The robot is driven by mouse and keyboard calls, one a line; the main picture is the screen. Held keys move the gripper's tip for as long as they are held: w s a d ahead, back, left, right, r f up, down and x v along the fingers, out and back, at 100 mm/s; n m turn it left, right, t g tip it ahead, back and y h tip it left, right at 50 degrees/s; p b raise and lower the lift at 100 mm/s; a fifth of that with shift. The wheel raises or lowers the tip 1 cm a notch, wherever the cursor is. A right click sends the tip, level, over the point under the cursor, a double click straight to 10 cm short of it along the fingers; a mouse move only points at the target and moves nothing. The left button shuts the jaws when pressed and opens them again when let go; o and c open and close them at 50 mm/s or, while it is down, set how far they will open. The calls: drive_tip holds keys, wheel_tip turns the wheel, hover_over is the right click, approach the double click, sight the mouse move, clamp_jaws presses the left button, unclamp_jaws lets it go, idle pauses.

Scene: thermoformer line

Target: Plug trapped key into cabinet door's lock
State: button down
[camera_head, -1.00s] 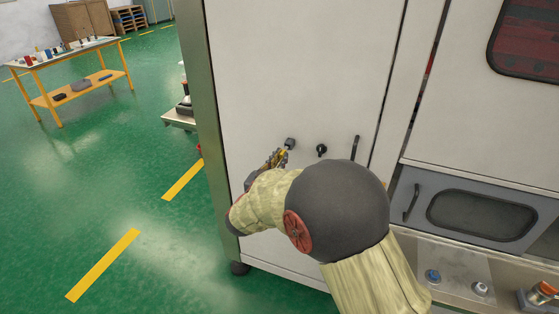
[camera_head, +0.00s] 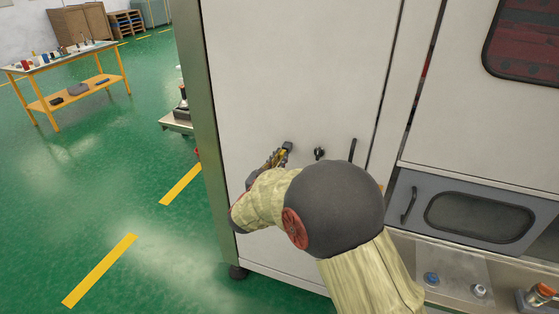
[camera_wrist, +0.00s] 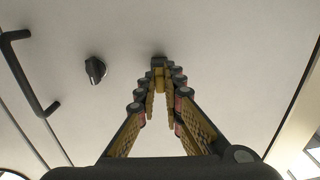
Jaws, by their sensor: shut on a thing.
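The cabinet door (camera_head: 290,70) is a tall, pale, shut panel and also fills the wrist view (camera_wrist: 220,40). My gripper (camera_head: 282,155) is at the door's lower part, left of the knob. In the wrist view, my gripper (camera_wrist: 160,78) points at the door with its fingertips closed together on a small thing, probably the trapped key (camera_wrist: 158,73). A small dark block, probably the lock (camera_wrist: 158,60), shows at the fingertips; it also shows in the head view (camera_head: 288,146). The fingers hide most of the key, and I cannot tell whether it is inside the lock.
A black knob (camera_head: 319,153) and a black bar handle (camera_head: 353,150) sit right of the gripper on the door. A grey windowed hatch (camera_head: 475,212) and a panel with buttons (camera_head: 450,270) are further right. Green floor (camera_head: 110,170) lies open at left.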

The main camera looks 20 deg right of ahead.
drive_tip(key=shift+w+d, duration=0.3)
drive_tip(key=shift+w, duration=0.1)
drive_tip(key=c, duration=1.8)
unclamp_jaws()
drive_tip(key=shift+c, duration=0.2)
drive_tip(key=v, duration=1.2)
drive_tip(key=shift+o, duration=1.1)
drive_tip(key=o, duration=1.1)
drive_tip(key=shift+o, duration=0.4)
